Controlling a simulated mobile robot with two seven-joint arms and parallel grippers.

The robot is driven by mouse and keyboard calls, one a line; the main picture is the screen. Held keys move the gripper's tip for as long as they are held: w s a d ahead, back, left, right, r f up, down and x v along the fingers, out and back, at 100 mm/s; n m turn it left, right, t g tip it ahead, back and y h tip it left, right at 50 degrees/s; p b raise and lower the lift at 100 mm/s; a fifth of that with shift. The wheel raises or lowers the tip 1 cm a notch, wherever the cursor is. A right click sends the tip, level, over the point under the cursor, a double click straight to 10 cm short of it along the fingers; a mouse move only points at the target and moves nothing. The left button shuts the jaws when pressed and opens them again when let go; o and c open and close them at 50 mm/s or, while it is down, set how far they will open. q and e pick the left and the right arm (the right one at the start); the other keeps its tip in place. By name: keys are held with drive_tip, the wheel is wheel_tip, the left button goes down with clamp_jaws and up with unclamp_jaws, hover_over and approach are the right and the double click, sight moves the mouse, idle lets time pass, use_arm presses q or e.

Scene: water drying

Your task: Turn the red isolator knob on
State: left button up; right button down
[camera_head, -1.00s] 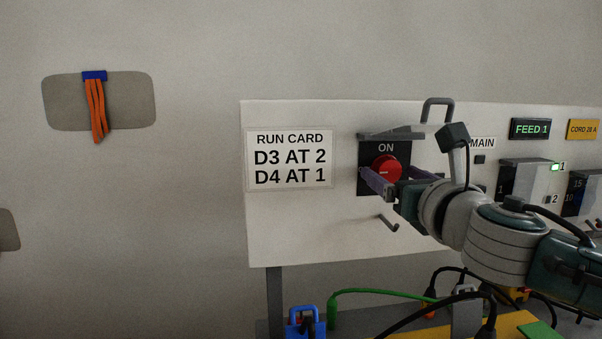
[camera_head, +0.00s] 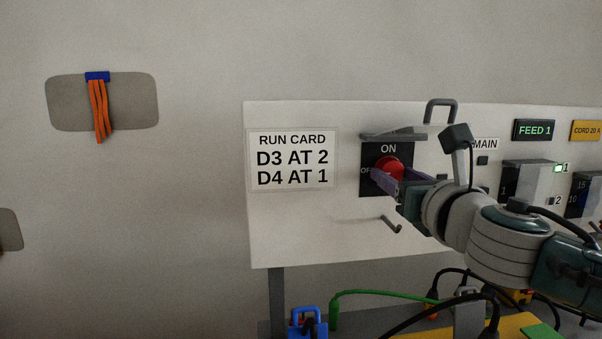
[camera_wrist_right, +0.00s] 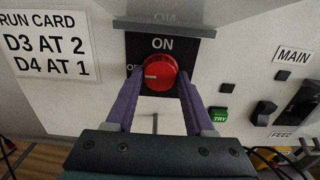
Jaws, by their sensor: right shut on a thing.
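The red isolator knob (camera_head: 389,165) sits on a black plate (camera_head: 368,188) marked ON at the top and OFF at the left, on the white panel. It also shows in the right wrist view (camera_wrist_right: 161,70), where its white mark points left, towards OFF. My right gripper (camera_head: 396,176) is shut on the knob, one purple finger on each side of it; both fingers also show in the right wrist view (camera_wrist_right: 158,84). The fingers hide part of the knob's lower side and plate. My left gripper is not in view.
A grey hood (camera_head: 393,136) juts out above the plate. A run card (camera_head: 292,159) is left of it, and a hook (camera_head: 391,224) sticks out below. Breaker switches stand to the right. A blue padlock-like piece (camera_head: 306,322) and cables lie below the panel.

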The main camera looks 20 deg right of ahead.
drive_tip(key=m, duration=0.4)
drive_tip(key=m+b, duration=0.1)
drive_tip(key=m, duration=0.9)
drive_tip(key=shift+r+m, duration=0.1)
drive_tip(key=shift+m, duration=1.8)
drive_tip(key=shift+c, duration=1.3)
unclamp_jaws()
